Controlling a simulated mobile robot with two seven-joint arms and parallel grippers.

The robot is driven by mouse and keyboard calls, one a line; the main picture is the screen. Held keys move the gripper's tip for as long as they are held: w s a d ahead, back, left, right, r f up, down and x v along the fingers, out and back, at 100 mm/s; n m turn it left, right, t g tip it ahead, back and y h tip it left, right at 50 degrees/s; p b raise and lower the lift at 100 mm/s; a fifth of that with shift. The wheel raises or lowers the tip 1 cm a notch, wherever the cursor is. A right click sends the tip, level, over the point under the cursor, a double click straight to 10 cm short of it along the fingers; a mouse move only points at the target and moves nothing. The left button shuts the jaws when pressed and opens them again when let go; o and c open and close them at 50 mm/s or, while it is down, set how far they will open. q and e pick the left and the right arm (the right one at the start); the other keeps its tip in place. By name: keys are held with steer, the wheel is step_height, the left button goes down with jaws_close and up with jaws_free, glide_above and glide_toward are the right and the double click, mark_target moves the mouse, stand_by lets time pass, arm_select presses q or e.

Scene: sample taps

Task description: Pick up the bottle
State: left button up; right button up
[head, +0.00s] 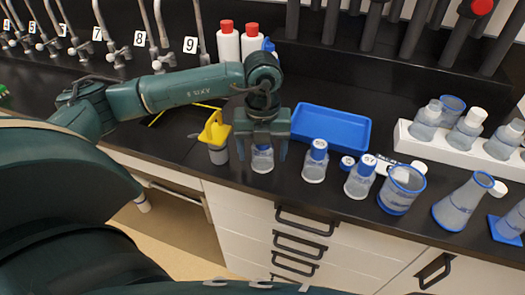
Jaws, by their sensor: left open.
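A small clear bottle (262,161) stands upright on the black bench, near its front edge. My left gripper (262,153) is over it, pointing down, with its fingers apart on either side of the bottle. The gripper hides the bottle's top, and I cannot tell whether the fingers touch it. Two similar bottles with blue caps and white labels stand to the right, one nearer (315,163) and one farther right (360,178). My right gripper does not show.
A yellow-topped container (215,138) stands close left of the gripper. A blue tray (332,129) lies behind the bottles. A beaker (401,190) and a flask (461,203) stand at right, before a white rack (405,135). Numbered taps and red-capped bottles (228,44) line the back.

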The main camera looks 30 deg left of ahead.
arm_select(q)
steer(key=shift+f, duration=0.15)
steer(key=c, duration=1.1)
steer(key=shift+o, duration=0.2)
